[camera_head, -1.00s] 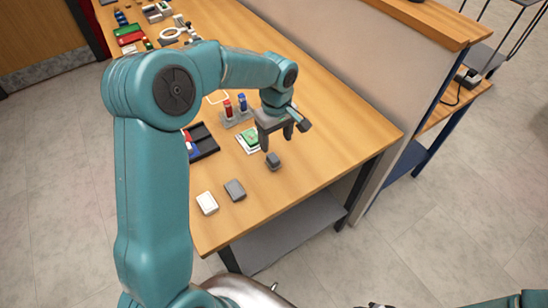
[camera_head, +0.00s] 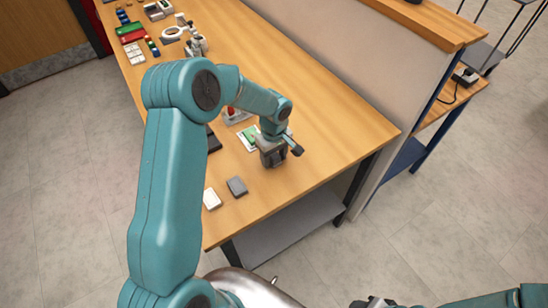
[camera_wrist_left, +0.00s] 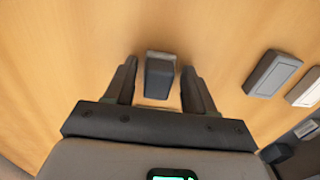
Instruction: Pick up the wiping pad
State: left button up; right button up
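A small dark grey block on a lighter base, which I take for the wiping pad (camera_wrist_left: 159,78), stands on the wooden table (camera_head: 310,115). In the left wrist view it is between the two fingers of my left gripper (camera_wrist_left: 159,84), with a gap on each side. In the head view my left gripper (camera_head: 274,163) is low over the table near its front edge and mostly hides the block. My left gripper is open. Only a dark end of my right arm (camera_head: 374,303) shows at the bottom edge; its fingers cannot be made out.
A flat grey block (camera_head: 237,186) and a white block (camera_head: 212,199) lie near the table's front left corner. A green and white card-like stack (camera_head: 248,138) lies just behind the gripper. A dark tray is partly hidden by my arm. The table's right side is clear.

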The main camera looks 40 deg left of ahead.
aim_at(274, 155)
pick_arm(q)
jog(key=c, duration=0.5)
jog(key=shift+c, duration=1.2)
jog(key=shift+w+a+r, duration=0.15)
jog(key=shift+r, duration=0.2)
notch_tip(274, 155, up, 19)
jog(key=b, duration=0.2)
jog(key=shift+r, duration=0.1)
jog(key=shift+o, duration=0.4)
